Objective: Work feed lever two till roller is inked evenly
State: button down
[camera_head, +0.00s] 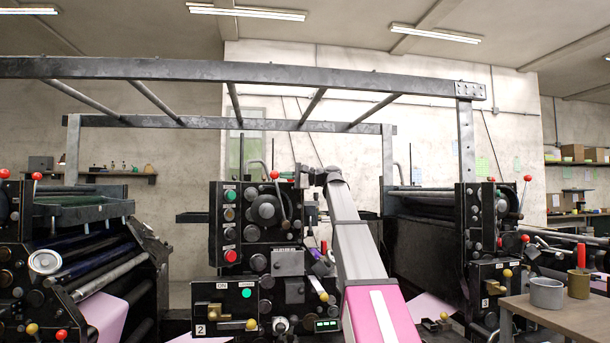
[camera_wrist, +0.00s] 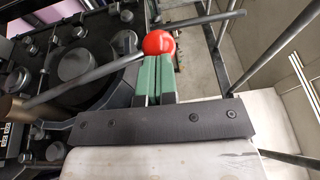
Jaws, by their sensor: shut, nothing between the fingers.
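The press unit marked 2 (camera_head: 240,305) stands in the middle of the head view. A lever with a red ball knob (camera_head: 275,174) rises from its upper panel. In the wrist view the red knob (camera_wrist: 158,42) is right at the tips of my green fingers, with its rod (camera_wrist: 85,82) running down to the left. My gripper (camera_wrist: 152,62) is shut with nothing between the fingers. Whether the fingertips touch the knob I cannot tell. In the head view my gripper (camera_head: 300,177) is small, just right of the knob. The ink roller of this unit is not clearly visible.
Similar press units stand left (camera_head: 85,255) and right (camera_head: 430,245), with red-knobbed levers. A steel frame (camera_head: 240,72) spans overhead. A table (camera_head: 560,312) with a metal pot (camera_head: 547,292) and a brass-coloured can (camera_head: 578,284) is at lower right. Another rod (camera_wrist: 205,20) crosses behind the knob.

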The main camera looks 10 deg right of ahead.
jog(key=d, duration=1.1)
jog(key=shift+f, duration=0.25)
dwell(0.6)
dwell(0.5)
jog(key=a, duration=1.1)
jog(key=shift+r, duration=0.3)
dwell(1.6)
jog(key=shift+d, duration=0.1)
jog(key=d, duration=1.1)
jog(key=shift+f, duration=0.3)
dwell(0.5)
jog(key=shift+d, duration=0.1)
